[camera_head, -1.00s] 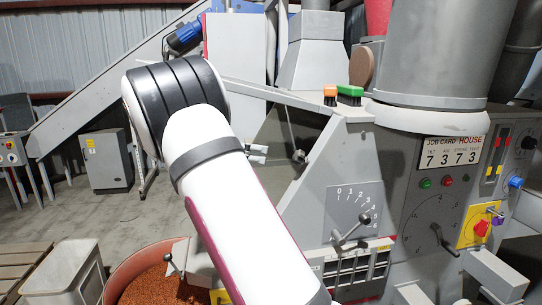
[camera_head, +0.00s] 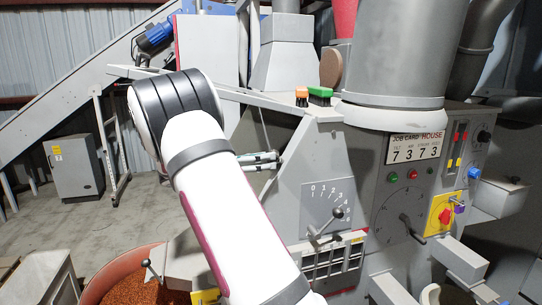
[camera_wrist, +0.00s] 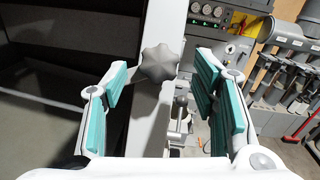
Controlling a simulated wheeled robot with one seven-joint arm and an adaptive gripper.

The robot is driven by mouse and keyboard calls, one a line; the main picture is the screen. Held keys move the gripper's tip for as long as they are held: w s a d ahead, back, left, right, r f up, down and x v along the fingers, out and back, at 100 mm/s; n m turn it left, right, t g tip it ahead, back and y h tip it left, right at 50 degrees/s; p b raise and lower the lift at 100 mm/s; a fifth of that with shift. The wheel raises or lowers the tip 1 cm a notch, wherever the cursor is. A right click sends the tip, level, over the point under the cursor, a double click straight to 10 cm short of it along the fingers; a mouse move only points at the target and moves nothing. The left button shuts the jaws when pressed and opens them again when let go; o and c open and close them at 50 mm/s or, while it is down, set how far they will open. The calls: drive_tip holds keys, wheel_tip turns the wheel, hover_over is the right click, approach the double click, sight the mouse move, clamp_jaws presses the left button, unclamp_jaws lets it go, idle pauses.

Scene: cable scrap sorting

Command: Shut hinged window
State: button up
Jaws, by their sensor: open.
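In the wrist view, a grey lobed knob (camera_wrist: 160,63) sits on a pale upright frame bar (camera_wrist: 152,125) beside a dark panel or opening (camera_wrist: 60,75). I cannot tell for certain whether this is the hinged window, or how far it stands open. My gripper (camera_wrist: 163,78) is open, with teal pads on either side of the knob; I cannot tell whether they touch it. In the head view, my gripper (camera_head: 260,160) shows only partly past my arm, in front of the machine's slanted side (camera_head: 318,150). My arm hides much of that area.
A lever (camera_head: 326,224) on a numbered plate and a control panel with dials (camera_head: 408,213) are on the machine front. Two brushes (camera_head: 318,95) lie on its ledge. A tub of reddish granules (camera_head: 130,290) stands low at left. Floor at left is partly clear.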

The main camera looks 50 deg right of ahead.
drive_tip(key=shift+x, duration=0.9)
clamp_jaws()
